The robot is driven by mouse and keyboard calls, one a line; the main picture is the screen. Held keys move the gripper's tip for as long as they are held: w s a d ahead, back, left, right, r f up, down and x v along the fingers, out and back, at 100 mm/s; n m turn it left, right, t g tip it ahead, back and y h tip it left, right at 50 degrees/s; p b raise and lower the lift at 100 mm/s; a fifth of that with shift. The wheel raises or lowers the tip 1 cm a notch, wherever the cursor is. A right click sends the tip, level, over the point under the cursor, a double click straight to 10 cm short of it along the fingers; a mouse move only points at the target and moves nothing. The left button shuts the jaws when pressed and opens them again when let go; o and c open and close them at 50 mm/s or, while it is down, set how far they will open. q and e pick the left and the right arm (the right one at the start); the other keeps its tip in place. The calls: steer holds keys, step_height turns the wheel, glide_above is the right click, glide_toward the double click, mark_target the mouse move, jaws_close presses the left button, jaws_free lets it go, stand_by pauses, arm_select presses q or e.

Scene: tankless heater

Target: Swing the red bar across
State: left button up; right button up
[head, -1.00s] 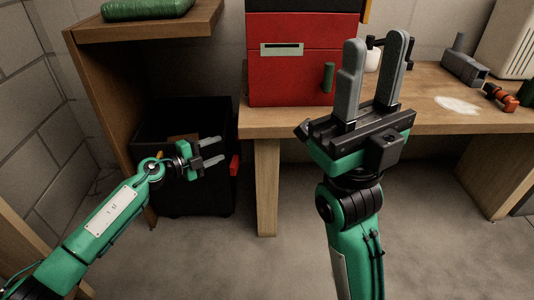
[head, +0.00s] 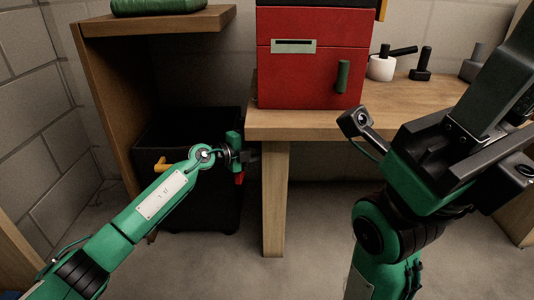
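A small red piece (head: 239,178), perhaps the end of the red bar, shows at the front of a dark box under the table. Most of it is hidden behind my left gripper (head: 252,158), so its full shape and angle do not show. The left gripper is seen side-on just above the red piece; I cannot tell whether they touch or how its fingers stand. My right gripper (head: 507,90) is large in the right foreground, away from the red piece. Its fingers are partly cut off by the picture edge, and their gap is unclear.
The black box (head: 190,205) stands on the floor between a wooden shelf (head: 155,23) and a table leg (head: 275,200). A yellow lever (head: 161,164) sits beside my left forearm.

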arm_select(q)
steer(key=shift+b+x, duration=0.5)
steer(key=shift+x, duration=0.75)
jaws_close()
steer(key=shift+a, duration=0.1)
